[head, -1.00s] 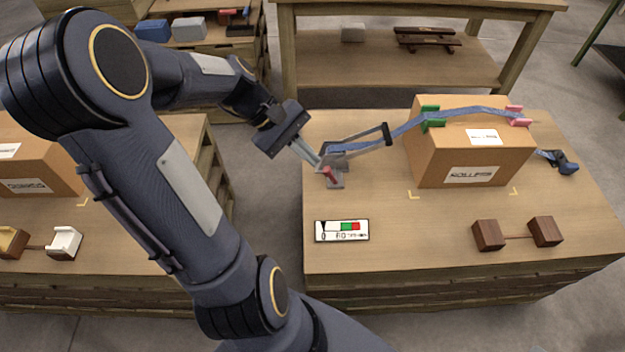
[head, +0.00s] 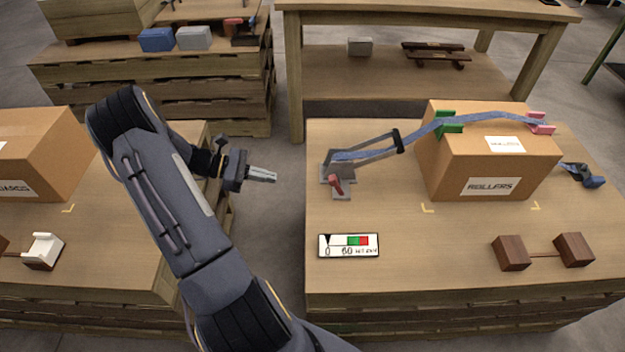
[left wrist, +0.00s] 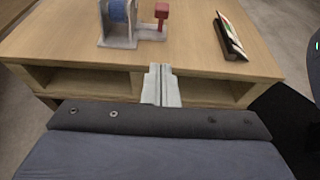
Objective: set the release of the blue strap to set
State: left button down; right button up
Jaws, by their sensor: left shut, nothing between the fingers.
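The blue strap (head: 492,112) runs over the cardboard box labelled ROLLERS and down to a grey ratchet (head: 338,173) on the table's left side. The red release (head: 336,185) sits at the front of the ratchet base; its exact setting is hard to tell. In the left wrist view the red release (left wrist: 162,12) stands up beside the blue strap spool (left wrist: 118,10). My left gripper (head: 275,178) is shut and empty, left of the table edge and apart from the ratchet. It also shows in the left wrist view (left wrist: 161,75). My right gripper is not in view.
The ROLLERS box (head: 490,165) carries green (head: 449,123) and pink (head: 539,123) corner pieces. A gauge card (head: 348,245) lies in front of the ratchet, and linked brown blocks (head: 512,253) lie at right. A floor gap separates this table from the left one.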

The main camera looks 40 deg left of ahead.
aim_at(337, 185)
pick_arm(q)
jog(key=x, duration=0.4)
jog(key=r+b+x, duration=0.1)
jog(key=x, duration=0.3)
jog(key=b+x, duration=0.1)
jog(key=x, duration=0.2)
jog(key=shift+w+d+r, duration=0.15)
jog(key=shift+w+d, duration=0.3)
jog(key=shift+d, duration=0.05)
jog(key=shift+w+d+r, duration=0.4)
jog(key=shift+w+d, duration=0.05)
jog(key=shift+d, duration=0.1)
